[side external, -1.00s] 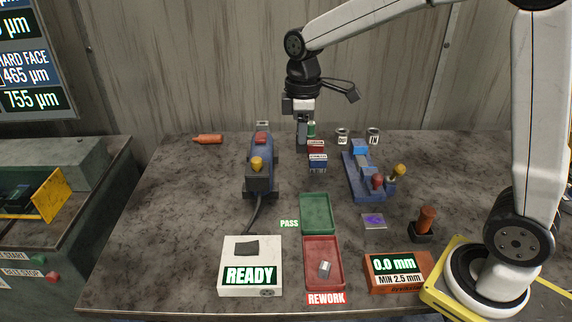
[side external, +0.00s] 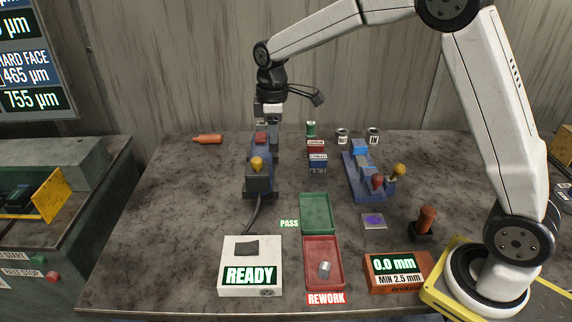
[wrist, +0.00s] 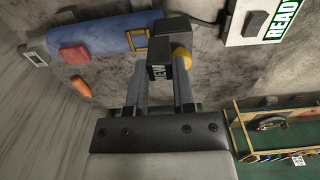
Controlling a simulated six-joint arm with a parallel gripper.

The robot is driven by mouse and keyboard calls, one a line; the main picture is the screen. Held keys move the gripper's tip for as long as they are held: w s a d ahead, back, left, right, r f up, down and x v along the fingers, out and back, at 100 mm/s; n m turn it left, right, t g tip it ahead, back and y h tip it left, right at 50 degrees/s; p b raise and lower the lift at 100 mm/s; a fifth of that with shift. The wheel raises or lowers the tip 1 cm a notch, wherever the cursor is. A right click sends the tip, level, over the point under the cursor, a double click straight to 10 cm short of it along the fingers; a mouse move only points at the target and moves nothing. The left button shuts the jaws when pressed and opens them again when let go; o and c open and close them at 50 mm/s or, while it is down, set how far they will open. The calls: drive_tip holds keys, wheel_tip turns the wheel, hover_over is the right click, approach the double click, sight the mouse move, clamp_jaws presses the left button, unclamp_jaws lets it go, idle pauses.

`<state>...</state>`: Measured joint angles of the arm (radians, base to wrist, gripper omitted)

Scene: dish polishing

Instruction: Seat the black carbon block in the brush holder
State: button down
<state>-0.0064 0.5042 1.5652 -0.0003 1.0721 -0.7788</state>
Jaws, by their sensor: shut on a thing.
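The black carbon block (wrist: 160,60), marked NEW, is between the fingertips of my gripper (wrist: 160,78) in the wrist view. My gripper is shut on it. A brass-coloured frame, which looks like the brush holder (wrist: 137,40), sits on the blue tool (wrist: 108,36), just left of the block in the wrist view. The block appears apart from it. In the side view my gripper (side external: 270,128) hangs over the far end of the blue tool (side external: 263,157). The block is hard to make out there, and the frame cannot be told apart.
A yellow knob (wrist: 183,57) stands on the tool. Green PASS (side external: 316,213) and red REWORK (side external: 308,277) trays and a READY box (side external: 229,252) lie in front. An orange bottle (side external: 207,138) lies left.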

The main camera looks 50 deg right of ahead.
drive_tip(key=w+f, duration=0.5)
drive_tip(key=shift+w+f, duration=0.15)
drive_tip(key=shift+f, duration=0.2)
drive_tip(key=shift+w+f, duration=0.25)
drive_tip(key=shift+f, duration=1.6)
drive_tip(key=shift+f, duration=0.15)
drive_tip(key=c, duration=0.7)
unclamp_jaws()
drive_tip(key=shift+c, duration=0.2)
